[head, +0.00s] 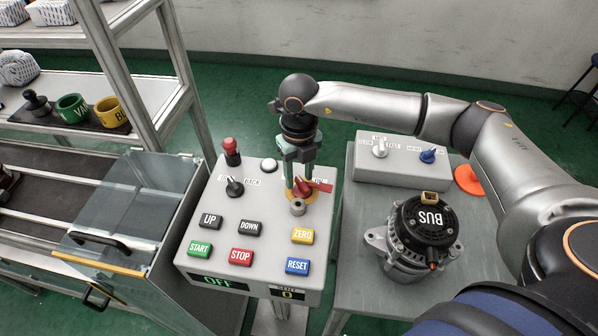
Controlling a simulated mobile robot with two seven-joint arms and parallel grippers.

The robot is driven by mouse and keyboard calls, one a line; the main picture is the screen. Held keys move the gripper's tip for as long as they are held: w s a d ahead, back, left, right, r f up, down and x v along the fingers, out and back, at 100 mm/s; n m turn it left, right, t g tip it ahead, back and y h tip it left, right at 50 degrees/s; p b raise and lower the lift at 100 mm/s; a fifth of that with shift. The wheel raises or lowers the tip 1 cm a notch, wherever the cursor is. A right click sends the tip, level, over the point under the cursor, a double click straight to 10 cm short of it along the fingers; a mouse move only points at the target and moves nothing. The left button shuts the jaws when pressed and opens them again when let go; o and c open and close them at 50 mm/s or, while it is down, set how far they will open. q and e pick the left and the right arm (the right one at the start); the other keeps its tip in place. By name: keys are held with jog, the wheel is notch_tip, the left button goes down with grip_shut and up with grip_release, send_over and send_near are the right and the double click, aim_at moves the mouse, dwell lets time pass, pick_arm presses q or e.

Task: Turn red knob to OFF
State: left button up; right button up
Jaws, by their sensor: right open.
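The red knob (304,187) sits on a yellow ring near the right side of the grey control panel (216,258), with a red tag or lever part pointing right. My right gripper (299,178) reaches down from above, its greenish fingers around or just beside the knob. The fingers are open; whether they touch the knob cannot be told. A small grey cylinder stands just in front of the knob. The label behind the knob is mostly hidden by the gripper. A display on the panel's front face (218,282) reads OFF. My left gripper is not in view.
The panel also bears a black lever (235,187), a red-topped stick (231,151) and several labelled buttons. To the right, an alternator (412,238) and a grey switch box (400,172) stand on a table. A clear-walled conveyor guard (120,205) and shelving are at left.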

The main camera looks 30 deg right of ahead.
grip_shut()
dwell(0.4)
jog(key=shift+n+b, duration=0.55)
jog(key=shift+n, duration=0.05)
jog(key=shift+r, duration=0.1)
grip_release()
